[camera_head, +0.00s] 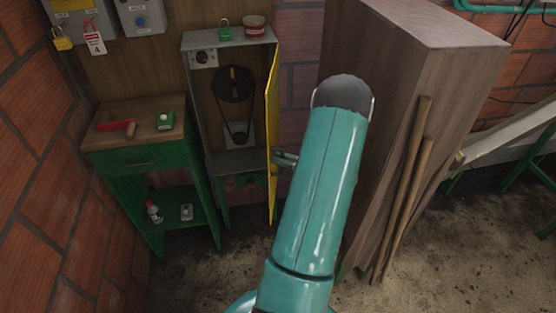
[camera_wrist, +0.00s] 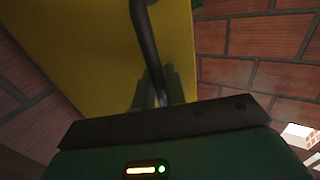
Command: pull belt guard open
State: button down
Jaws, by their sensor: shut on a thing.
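The yellow belt guard (camera_head: 272,140) is a hinged panel on the right side of a grey cabinet. It stands swung out, seen nearly edge-on, and the belt (camera_head: 236,105) and dark pulley (camera_head: 233,84) inside are exposed. In the wrist view the yellow guard (camera_wrist: 100,60) fills the upper left, with a dark bar handle (camera_wrist: 147,45) on it. My gripper (camera_head: 287,160) is at the guard's outer face, and in the wrist view its fingers (camera_wrist: 160,88) are shut on the handle's lower part. My teal arm hides some of the area right of the guard.
Floor in front is clear.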

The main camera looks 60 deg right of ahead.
jog(key=shift+s+d, duration=0.15)
jog(key=shift+s, duration=0.1)
jog(key=c, duration=1.6)
grip_release()
jog(key=shift+o, duration=0.2)
